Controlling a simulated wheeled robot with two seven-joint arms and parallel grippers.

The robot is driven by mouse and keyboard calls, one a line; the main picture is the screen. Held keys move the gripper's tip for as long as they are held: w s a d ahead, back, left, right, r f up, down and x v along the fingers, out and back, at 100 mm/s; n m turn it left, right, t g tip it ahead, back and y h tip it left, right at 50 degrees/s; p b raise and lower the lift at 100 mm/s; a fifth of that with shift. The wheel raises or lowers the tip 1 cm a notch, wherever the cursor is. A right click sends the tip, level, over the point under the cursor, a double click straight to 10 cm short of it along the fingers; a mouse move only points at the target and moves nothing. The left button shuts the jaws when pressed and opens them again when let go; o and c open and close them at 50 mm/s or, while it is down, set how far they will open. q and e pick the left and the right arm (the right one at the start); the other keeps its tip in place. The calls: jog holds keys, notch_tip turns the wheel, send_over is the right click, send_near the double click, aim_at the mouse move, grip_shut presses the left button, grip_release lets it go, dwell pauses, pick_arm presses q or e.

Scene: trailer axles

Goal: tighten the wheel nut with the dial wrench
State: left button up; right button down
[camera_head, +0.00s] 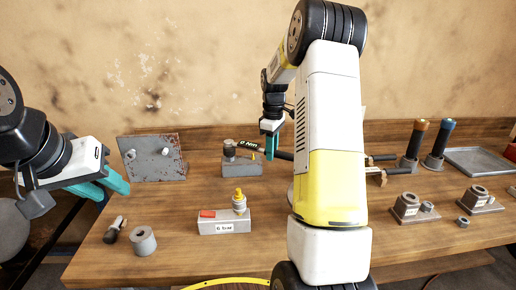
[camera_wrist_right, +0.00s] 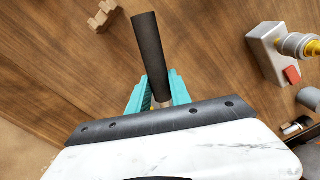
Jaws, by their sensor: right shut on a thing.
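The dial wrench (camera_head: 249,145) lies roughly level at the back middle of the table, with a small readout that seems to say 0 Nm. Its left end is at a grey block (camera_head: 240,169); the wheel nut there cannot be made out under the wrench head. My right gripper (camera_head: 270,127) is shut on the wrench's dark handle, which also shows between the teal fingers in the right wrist view (camera_wrist_right: 150,50). My left gripper (camera_head: 108,187) is at the left, its teal fingers apart and empty, away from the wrench.
A labelled light block (camera_head: 224,227) with a yellow-topped fitting and red piece stands in front. A grey ring (camera_head: 143,241) and a dark-handled tool (camera_head: 115,230) lie at front left. A metal plate (camera_head: 152,171) stands behind. Two upright handles (camera_head: 439,138) and a tray (camera_head: 480,160) are at right.

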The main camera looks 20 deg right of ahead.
jog(key=shift+f, duration=1.1)
jog(key=shift+a, duration=0.1)
jog(key=shift+s+a+m, duration=1.6)
jog(key=shift+a+m, duration=0.1)
jog(key=shift+a, duration=0.2)
dwell(0.9)
jog(key=shift+r, duration=0.1)
jog(key=shift+r, duration=2.2)
jog(key=shift+d, duration=0.15)
